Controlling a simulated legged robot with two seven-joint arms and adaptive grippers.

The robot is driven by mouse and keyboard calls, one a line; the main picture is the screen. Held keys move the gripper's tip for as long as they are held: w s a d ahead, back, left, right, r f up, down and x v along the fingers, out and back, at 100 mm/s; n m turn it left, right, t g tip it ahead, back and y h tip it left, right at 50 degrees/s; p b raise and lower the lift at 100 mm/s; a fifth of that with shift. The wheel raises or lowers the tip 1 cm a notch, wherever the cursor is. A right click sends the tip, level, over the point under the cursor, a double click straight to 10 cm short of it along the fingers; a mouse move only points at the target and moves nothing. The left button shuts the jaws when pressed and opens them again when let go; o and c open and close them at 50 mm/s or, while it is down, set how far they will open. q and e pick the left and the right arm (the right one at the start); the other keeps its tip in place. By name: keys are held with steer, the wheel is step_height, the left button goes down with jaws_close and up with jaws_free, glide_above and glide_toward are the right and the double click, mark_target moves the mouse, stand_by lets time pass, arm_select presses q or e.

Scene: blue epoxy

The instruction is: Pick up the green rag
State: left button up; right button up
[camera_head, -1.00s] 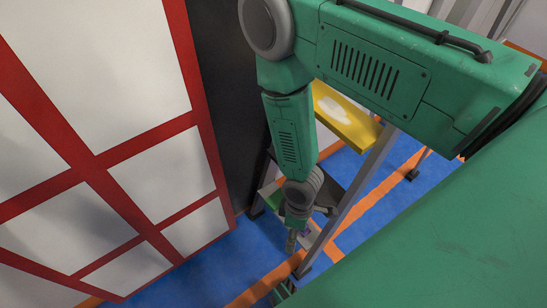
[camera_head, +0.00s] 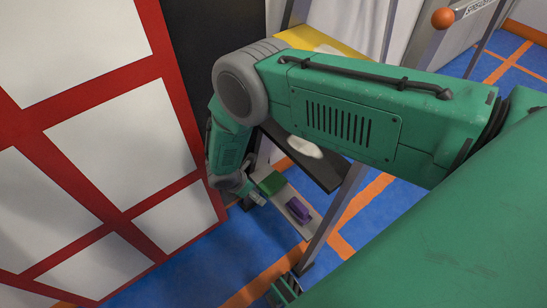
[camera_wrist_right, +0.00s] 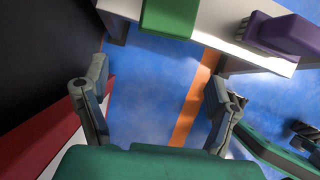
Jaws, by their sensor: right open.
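The green rag (camera_head: 271,183) looks like a small folded block on a pale low shelf, left of a purple item. It also shows at the top edge of the right wrist view (camera_wrist_right: 170,17), partly cut off. My right gripper (camera_head: 258,198) is beside the rag's near left side in the head view. My left gripper is not clearly seen.
The purple item (camera_head: 298,209) lies on the pale shelf (camera_head: 283,202). A dark shelf (camera_head: 325,176) with a white item (camera_head: 304,147) is above, and a yellow shelf (camera_head: 290,38) higher. A grey post (camera_head: 335,215) stands in front. A red-framed white panel (camera_head: 120,130) is close at left.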

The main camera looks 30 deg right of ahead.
mark_target(271, 182)
steer(key=d, duration=0.2)
steer(key=w+d+b, duration=0.1)
steer(key=d, duration=0.2)
steer(key=shift+w+d+r, duration=0.1)
steer(key=shift+d, duration=0.2)
steer(key=shift+w+d, duration=0.1)
steer(key=shift+d, duration=0.6)
steer(key=shift+d+f+b, duration=0.25)
steer(key=shift+b, duration=0.1)
steer(key=b+x, duration=0.2)
steer(key=x, duration=0.2)
steer(key=shift+f, duration=0.35)
arm_select(q)
steer(key=f, duration=0.2)
steer(key=a+f, duration=0.1)
steer(key=f, duration=0.1)
steer(key=shift+f, duration=0.25)
steer(key=shift+d, duration=0.1)
arm_select(e)
steer(key=shift+d, duration=0.1)
steer(key=shift+f, duration=0.15)
